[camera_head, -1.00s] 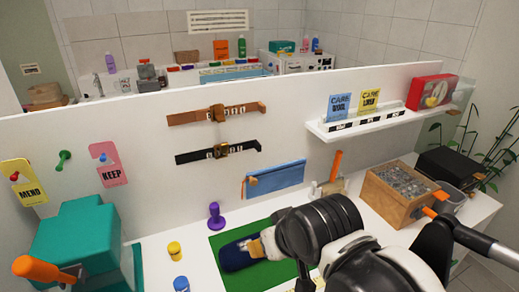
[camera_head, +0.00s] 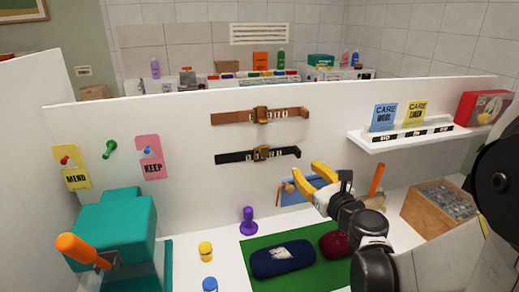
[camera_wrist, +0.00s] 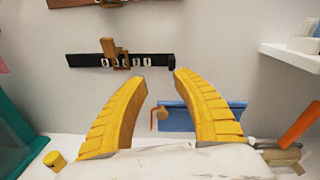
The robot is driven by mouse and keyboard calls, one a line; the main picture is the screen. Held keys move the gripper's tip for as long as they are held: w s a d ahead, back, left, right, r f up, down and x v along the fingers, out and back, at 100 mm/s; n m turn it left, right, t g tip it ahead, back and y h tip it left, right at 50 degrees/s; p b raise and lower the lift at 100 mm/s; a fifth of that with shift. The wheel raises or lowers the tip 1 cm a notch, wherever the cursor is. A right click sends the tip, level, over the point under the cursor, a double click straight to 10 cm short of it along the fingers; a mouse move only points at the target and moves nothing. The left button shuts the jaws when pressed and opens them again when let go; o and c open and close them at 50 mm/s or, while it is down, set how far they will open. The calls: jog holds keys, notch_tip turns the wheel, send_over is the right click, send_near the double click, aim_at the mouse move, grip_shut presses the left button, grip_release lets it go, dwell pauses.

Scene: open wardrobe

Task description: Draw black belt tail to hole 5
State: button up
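The black belt (camera_head: 232,157) is mounted flat on the white panel, below the brown belt (camera_head: 235,118). Its brass buckle (camera_head: 261,153) sits near the middle, with small white number marks beside it. The black belt also shows in the wrist view (camera_wrist: 88,60), ahead of my fingers and above them in the picture, with its tail end (camera_wrist: 165,61) at the right. My gripper (camera_head: 316,180) has yellow fingers, spread apart and empty, to the lower right of the belt. The fingers also show in the wrist view (camera_wrist: 160,85). Which hole the buckle is at is too small to tell.
A blue zip pouch (camera_head: 290,192) hangs behind my gripper. A shelf (camera_head: 400,135) with care cards juts out at the right. A navy pouch (camera_head: 270,262) and dark red pouch (camera_head: 335,243) lie on the green mat (camera_head: 300,280). A purple stamp-like peg (camera_head: 248,220) stands nearby.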

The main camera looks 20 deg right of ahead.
aim_at(300, 154)
jog(key=w+b, duration=0.1)
jog(key=w, duration=0.2)
jog(key=w+d+m, duration=0.1)
jog(key=w, duration=0.3)
jog(key=w+d+m+h+b, duration=0.1)
jog(key=w, duration=0.3)
jog(key=shift+f+b, duration=0.1)
jog(key=shift+b, duration=0.2)
jog(key=shift+s, duration=0.1)
grip_shut()
